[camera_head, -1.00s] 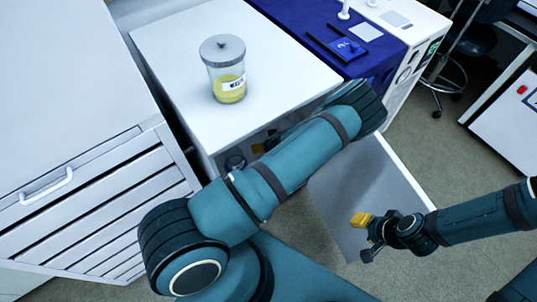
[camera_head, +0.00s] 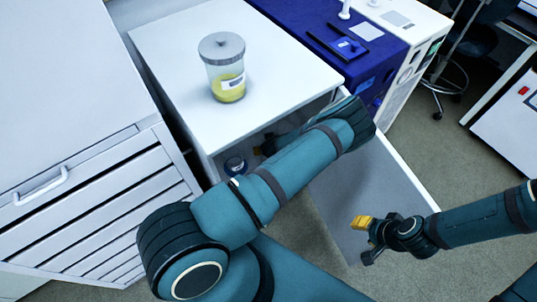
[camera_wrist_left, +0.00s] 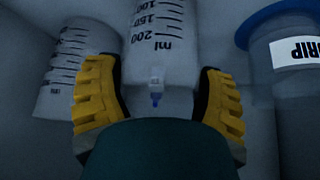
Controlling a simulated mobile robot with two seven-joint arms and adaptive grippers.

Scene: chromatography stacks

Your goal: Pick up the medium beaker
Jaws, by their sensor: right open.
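In the left wrist view my left gripper (camera_wrist_left: 160,98) is open, with its yellow fingers wide apart. A clear beaker with black marks up to 200 ml (camera_wrist_left: 162,45) lies ahead, between and beyond the fingers; I cannot tell if they touch it. A second graduated beaker (camera_wrist_left: 76,68) shows at the left, partly behind the left finger. I cannot tell for certain which is the medium one. In the head view my left arm reaches into the open cabinet, and the gripper is mostly hidden.
A blue-lidded jar with a label (camera_wrist_left: 292,60) stands right of the fingers. On the white cabinet top (camera_head: 290,85) stands a lidded jar of yellow liquid (camera_head: 226,72). A drawer cabinet (camera_head: 90,215) is on the left. A blue-covered surface (camera_head: 290,15) lies behind.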

